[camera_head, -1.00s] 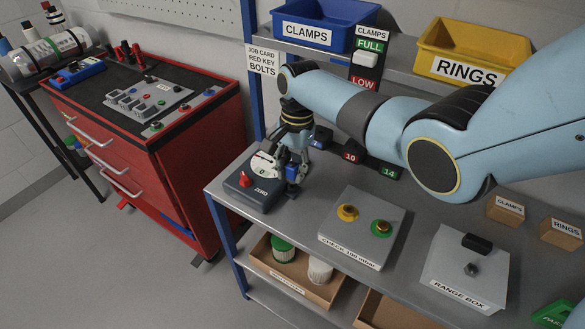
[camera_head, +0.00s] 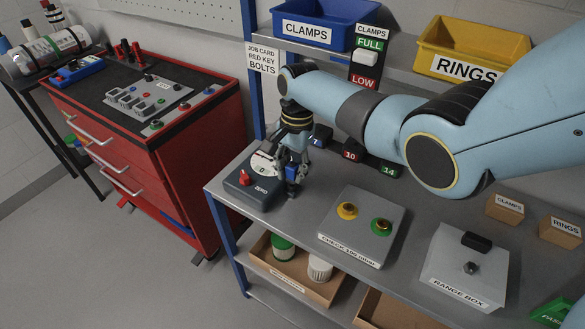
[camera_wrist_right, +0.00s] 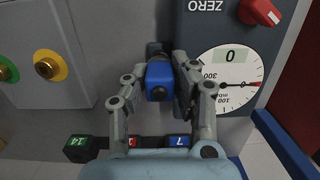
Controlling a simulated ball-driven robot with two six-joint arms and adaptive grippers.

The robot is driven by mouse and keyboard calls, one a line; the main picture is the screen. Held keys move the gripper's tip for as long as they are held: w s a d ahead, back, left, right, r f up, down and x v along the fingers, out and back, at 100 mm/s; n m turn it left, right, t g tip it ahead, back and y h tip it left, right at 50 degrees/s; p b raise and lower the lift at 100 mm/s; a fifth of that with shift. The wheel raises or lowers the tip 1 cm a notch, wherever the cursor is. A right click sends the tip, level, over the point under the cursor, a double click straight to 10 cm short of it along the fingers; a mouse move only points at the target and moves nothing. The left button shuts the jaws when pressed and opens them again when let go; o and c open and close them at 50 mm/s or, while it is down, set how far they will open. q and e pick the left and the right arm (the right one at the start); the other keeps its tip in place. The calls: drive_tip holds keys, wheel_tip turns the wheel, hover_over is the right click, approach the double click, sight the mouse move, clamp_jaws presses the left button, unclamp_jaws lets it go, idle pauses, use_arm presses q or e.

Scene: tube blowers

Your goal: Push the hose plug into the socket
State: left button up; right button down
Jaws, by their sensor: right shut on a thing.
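My right gripper (camera_head: 292,172) points down beside the right side of the dark grey gauge box (camera_head: 248,192). In the right wrist view the fingers of the right gripper (camera_wrist_right: 160,88) are shut on a blue block-like piece (camera_wrist_right: 160,72), which looks like the hose plug. A dark part shows just beyond the blue piece, close to the box side; I cannot tell if it is the socket or if they touch. The round dial (camera_wrist_right: 229,80) on the box reads near 0. A red knob (camera_head: 245,177) sits on the box. My left gripper is not in view.
A grey check panel (camera_head: 345,237) with yellow and green fittings stands right of the gauge box. A range box (camera_head: 462,270) stands farther right. Numbered blocks, including the black-and-red 10 block (camera_head: 351,152), lie behind. The bench's left edge is close to the gauge box.

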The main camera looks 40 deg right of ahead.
drive_tip(key=shift+f+b, duration=0.3)
drive_tip(key=shift+f, duration=0.2)
drive_tip(key=c, duration=1)
unclamp_jaws()
drive_tip(key=shift+r, duration=0.1)
wheel_tip(320, 180, up, 12)
drive_tip(key=d, duration=0.1)
drive_tip(key=shift+w+d, duration=0.15)
drive_tip(key=shift+w, duration=0.15)
drive_tip(key=shift+f, duration=0.25)
